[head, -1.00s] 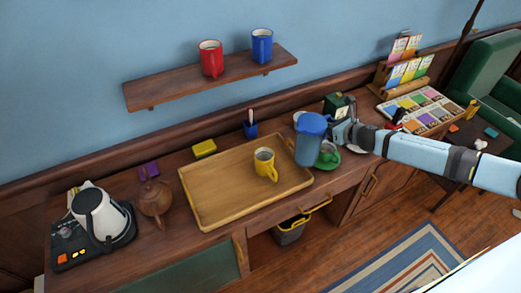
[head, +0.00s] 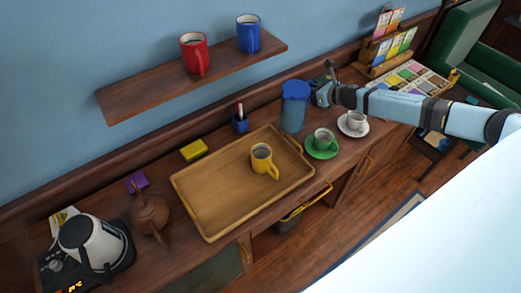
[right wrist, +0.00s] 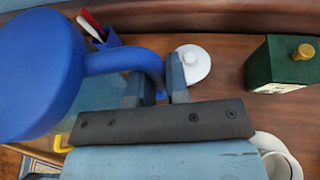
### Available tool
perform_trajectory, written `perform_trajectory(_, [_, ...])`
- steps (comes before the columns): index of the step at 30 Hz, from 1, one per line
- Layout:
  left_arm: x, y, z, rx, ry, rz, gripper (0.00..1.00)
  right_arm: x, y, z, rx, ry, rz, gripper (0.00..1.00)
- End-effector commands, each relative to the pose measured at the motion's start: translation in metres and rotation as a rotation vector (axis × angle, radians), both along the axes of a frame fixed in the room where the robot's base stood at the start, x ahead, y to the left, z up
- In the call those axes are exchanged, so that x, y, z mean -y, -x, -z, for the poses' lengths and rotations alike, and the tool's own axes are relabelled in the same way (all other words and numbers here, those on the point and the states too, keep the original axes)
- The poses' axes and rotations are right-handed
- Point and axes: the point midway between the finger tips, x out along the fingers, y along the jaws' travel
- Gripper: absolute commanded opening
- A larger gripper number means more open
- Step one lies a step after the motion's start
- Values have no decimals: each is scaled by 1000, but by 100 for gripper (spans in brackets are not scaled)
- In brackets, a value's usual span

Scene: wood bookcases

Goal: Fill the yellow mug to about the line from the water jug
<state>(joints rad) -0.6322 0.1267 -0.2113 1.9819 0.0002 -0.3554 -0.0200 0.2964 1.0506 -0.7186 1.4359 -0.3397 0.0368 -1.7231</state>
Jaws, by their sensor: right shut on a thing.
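The yellow mug (head: 261,159) stands upright on the wooden tray (head: 212,199), its handle toward the lower right. Its fill line and water level cannot be made out. The water jug (head: 293,113), see-through blue with a blue lid, is upright beyond the tray's back right corner. My right gripper (head: 321,92) is shut on the jug's blue handle; the right wrist view shows the handle (right wrist: 128,60) running between the fingers and the lid (right wrist: 38,75) at left. Whether the jug's base touches the counter I cannot tell. My left gripper is not in view.
A green cup on a green saucer (head: 321,152) and a white cup on a saucer (head: 353,124) stand right of the tray. A pen holder (head: 240,123) is behind it. A green box (right wrist: 283,65) and a white round lid (right wrist: 193,64) lie near my right gripper.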

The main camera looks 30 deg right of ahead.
Motion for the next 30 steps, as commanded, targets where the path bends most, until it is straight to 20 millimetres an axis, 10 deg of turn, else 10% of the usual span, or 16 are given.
perform_trajectory(30, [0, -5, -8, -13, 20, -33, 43, -31, 8, -44, 114, 400, -4, 0])
